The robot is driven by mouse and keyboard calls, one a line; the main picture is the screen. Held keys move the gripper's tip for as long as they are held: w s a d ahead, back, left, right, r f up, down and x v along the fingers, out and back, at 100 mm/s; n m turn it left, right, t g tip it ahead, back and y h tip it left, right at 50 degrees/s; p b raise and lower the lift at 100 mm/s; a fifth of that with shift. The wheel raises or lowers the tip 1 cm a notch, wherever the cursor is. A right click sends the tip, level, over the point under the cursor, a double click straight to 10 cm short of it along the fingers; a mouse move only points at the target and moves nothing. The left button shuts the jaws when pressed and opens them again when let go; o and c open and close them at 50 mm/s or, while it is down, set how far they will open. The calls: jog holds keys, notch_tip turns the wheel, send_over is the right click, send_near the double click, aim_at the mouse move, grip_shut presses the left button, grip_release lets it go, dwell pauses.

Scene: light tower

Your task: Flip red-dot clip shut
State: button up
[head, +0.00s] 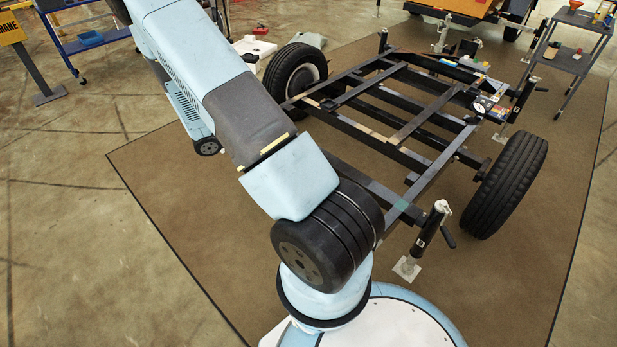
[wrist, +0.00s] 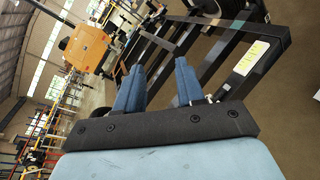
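I cannot make out the red-dot clip in either view. The black trailer frame (head: 400,140) lies on the brown mat in the head view, with small coloured fittings (head: 490,105) on its right rail, too small to tell apart. My gripper (wrist: 158,68) shows in the wrist view with its two blue fingers apart and nothing between them. The frame's black beams (wrist: 215,68) lie beyond and to the right of the fingers, one bearing a white label (wrist: 251,58). My gripper is outside the head view, where my arm runs out at the top left.
Tyres stand at the frame's left (head: 294,70) and right (head: 507,185). A corner jack (head: 430,228) stands at the near end. A grey cart (head: 573,58) is at the upper right, a blue cart (head: 85,40) at the upper left. The mat's left part (head: 190,190) is clear.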

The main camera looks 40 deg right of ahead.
jog(key=s+d+f+n+t, duration=0.15)
jog(key=f+n+t, duration=0.4)
jog(key=f, duration=0.65)
jog(key=s+d+f+n+t, duration=0.15)
jog(key=f+n+t, duration=0.35)
jog(key=f, duration=0.7)
jog(key=s+d+f+n+t, duration=0.1)
jog(key=d+f+n+t, duration=0.25)
jog(key=f+n, duration=0.6)
jog(key=w+d, duration=0.2)
jog(key=d, duration=0.1)
jog(key=w+d+f+m, duration=0.1)
jog(key=w+d, duration=0.2)
jog(key=d, duration=0.1)
jog(key=w+d+f+m, duration=0.1)
jog(key=w+d, duration=0.1)
jog(key=d, duration=0.1)
jog(key=shift+w+d, duration=0.15)
jog(key=shift+w, duration=0.05)
jog(key=shift+c, duration=0.3)
grip_shut()
